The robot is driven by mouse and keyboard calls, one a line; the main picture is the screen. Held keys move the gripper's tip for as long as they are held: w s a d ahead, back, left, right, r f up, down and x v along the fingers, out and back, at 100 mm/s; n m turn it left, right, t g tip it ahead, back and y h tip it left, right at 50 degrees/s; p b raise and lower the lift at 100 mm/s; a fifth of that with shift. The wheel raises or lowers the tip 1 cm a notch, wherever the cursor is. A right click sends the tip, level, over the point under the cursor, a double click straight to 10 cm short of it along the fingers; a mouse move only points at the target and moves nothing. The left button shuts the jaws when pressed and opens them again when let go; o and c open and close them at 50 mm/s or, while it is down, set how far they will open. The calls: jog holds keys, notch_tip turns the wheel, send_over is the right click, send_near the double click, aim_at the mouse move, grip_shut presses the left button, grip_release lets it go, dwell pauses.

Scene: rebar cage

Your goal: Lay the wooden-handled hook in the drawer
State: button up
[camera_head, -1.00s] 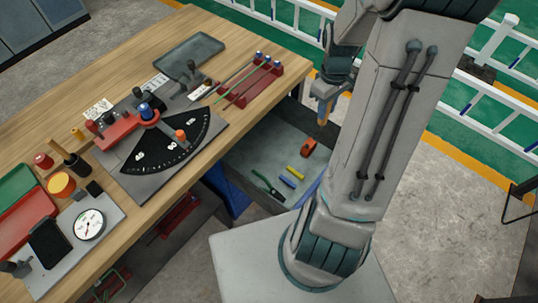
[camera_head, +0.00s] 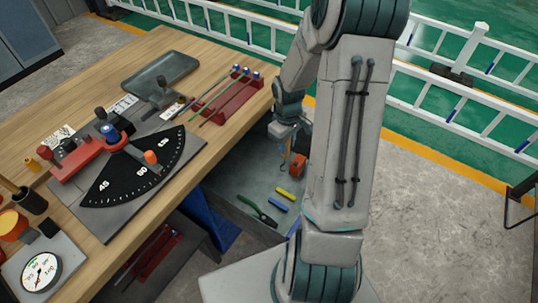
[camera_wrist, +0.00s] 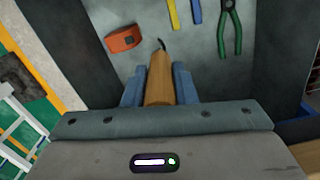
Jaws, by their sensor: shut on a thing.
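My gripper (camera_head: 287,137) is over the open drawer (camera_head: 238,182) under the workbench's right end. In the wrist view its two blue fingers (camera_wrist: 158,88) are shut on the wooden handle of the hook (camera_wrist: 160,76). The hook's dark metal tip points away from the palm, toward the drawer floor (camera_wrist: 200,52). In the head view the hook (camera_head: 286,158) is a small shape below the fingers, partly beside my arm. I cannot tell how far its tip is above the floor.
The drawer holds an orange tool (camera_wrist: 123,39), a yellow stick (camera_wrist: 173,13), a blue stick (camera_wrist: 196,11) and green-handled pliers (camera_wrist: 230,28). Bare floor lies between them and the fingers. The bench top (camera_head: 215,62) overhangs the drawer's left side.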

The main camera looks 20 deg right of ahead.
jog(key=w+a+f, duration=0.3)
jog(key=w+f, duration=0.1)
jog(key=f, duration=0.3)
jog(key=shift+w+f, duration=0.15)
jog(key=shift+w, duration=0.2)
jog(key=shift+f, duration=0.2)
jog(key=o, duration=1)
jog(key=shift+r, duration=0.1)
